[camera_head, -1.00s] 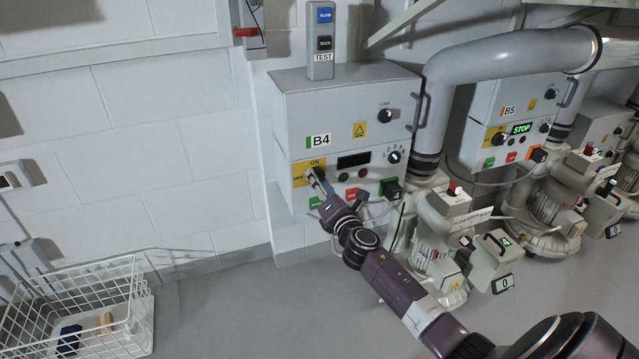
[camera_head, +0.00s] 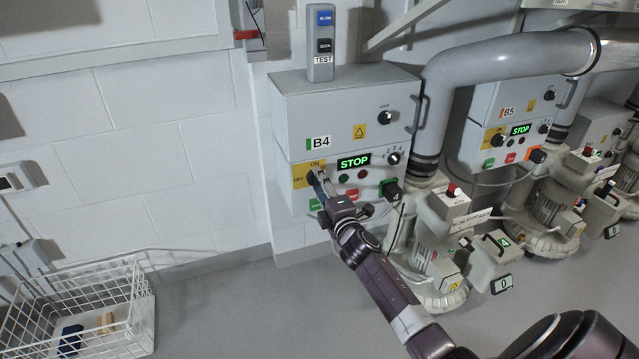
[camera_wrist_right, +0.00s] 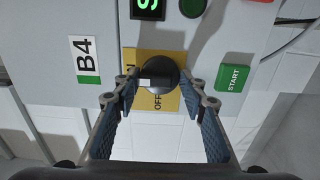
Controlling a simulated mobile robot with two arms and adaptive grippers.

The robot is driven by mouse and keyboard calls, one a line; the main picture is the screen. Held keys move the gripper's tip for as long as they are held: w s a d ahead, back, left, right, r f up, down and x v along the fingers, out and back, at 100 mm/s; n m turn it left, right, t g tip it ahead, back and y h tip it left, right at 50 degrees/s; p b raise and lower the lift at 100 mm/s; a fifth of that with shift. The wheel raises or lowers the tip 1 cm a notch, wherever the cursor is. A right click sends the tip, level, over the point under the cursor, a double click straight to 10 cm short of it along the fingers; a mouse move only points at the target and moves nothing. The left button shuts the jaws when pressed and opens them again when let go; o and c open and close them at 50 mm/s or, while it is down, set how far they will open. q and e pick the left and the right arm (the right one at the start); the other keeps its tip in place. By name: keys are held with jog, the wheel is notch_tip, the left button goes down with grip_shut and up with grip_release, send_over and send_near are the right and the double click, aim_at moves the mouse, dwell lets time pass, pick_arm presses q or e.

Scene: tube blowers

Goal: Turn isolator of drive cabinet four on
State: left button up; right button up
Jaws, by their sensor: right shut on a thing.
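The drive cabinet labelled B4 (camera_head: 380,95) is a grey box on the wall. Its isolator is a black knob (camera_wrist_right: 158,76) on a yellow ON/OFF plate (camera_head: 302,176). The cabinet display (camera_head: 354,162) is lit and reads STOP in green. My right gripper (camera_head: 315,177) is at the isolator. In the right wrist view its two fingers (camera_wrist_right: 160,95) are on either side of the knob, shut on it. In the head view the fingers partly hide the knob. My left gripper is not in view.
A green START button (camera_wrist_right: 234,78) is near the isolator. Cabinet B5 (camera_head: 512,95) stands to the right, with its display (camera_head: 520,129) also reading STOP. Blowers and pipes fill the space below and right. A white wire basket (camera_head: 140,300) is at lower left.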

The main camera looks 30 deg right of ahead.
jog(key=shift+o, duration=0.2)
jog(key=shift+c, duration=0.2)
jog(key=o, duration=1.2)
jog(key=shift+c, duration=0.2)
jog(key=v, duration=1.2)
jog(key=shift+d+f, duration=0.1)
